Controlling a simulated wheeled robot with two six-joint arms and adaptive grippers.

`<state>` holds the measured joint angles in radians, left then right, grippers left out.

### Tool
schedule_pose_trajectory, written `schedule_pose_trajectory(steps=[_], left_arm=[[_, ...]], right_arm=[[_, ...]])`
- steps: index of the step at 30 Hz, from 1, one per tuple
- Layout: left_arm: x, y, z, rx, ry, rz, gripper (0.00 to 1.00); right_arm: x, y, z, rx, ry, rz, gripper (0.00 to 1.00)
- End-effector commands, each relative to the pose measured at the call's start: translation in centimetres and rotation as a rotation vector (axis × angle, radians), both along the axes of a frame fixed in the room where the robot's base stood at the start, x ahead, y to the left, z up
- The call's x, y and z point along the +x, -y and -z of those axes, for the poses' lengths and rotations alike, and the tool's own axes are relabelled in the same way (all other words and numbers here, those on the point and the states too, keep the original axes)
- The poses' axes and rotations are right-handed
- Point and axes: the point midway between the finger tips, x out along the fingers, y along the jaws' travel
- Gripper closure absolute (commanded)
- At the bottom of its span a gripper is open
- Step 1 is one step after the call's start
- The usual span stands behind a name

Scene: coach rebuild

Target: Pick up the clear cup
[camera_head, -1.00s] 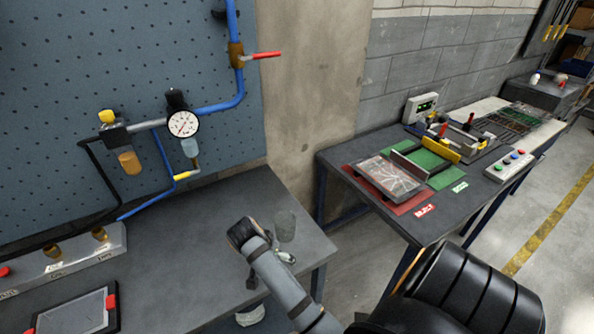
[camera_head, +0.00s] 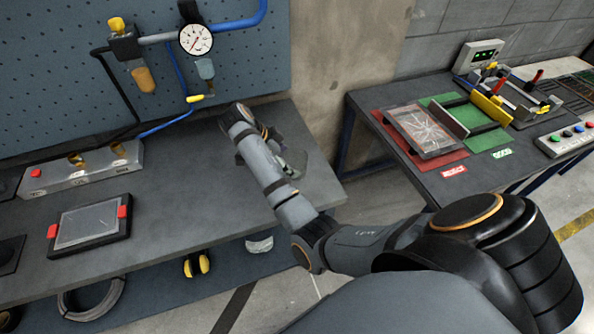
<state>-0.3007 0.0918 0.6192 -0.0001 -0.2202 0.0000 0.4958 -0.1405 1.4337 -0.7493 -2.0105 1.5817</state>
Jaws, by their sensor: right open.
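The clear cup (camera_head: 296,163) stands on the grey workbench (camera_head: 185,215) near its right end. Only a small part of it shows, as a pale greenish patch beside my right gripper. My right gripper (camera_head: 273,150) is open at the cup, at the end of my grey arm, which reaches in from the lower right. The wrist and arm hide most of the fingers and much of the cup, so I cannot tell whether they touch. My left gripper is not in view.
A framed tablet (camera_head: 88,226) and a grey valve box (camera_head: 80,172) are on the bench's left part. A pegboard with a gauge (camera_head: 196,40) and blue pipes stands behind. A second table (camera_head: 400,150) with red and green mats is to the right, across a gap.

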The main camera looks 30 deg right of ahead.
Motion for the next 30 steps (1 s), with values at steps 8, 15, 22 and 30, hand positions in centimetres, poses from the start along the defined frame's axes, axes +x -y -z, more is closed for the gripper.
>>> schedule_pose_trajectory(steps=[8, 15, 22, 30], left_arm=[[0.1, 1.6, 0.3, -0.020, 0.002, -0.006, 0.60], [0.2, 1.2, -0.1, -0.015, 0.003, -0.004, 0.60], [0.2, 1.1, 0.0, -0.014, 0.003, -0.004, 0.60], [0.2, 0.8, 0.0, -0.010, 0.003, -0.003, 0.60]], right_arm=[[0.2, 2.2, 1.8, -0.002, -0.005, -0.001, 0.08], [0.0, 3.2, 4.1, 0.002, 0.000, -0.001, 0.08], [0.0, 3.2, 4.1, 0.002, 0.001, -0.001, 0.18], [0.0, 3.2, 4.1, 0.002, 0.001, -0.001, 0.54]])
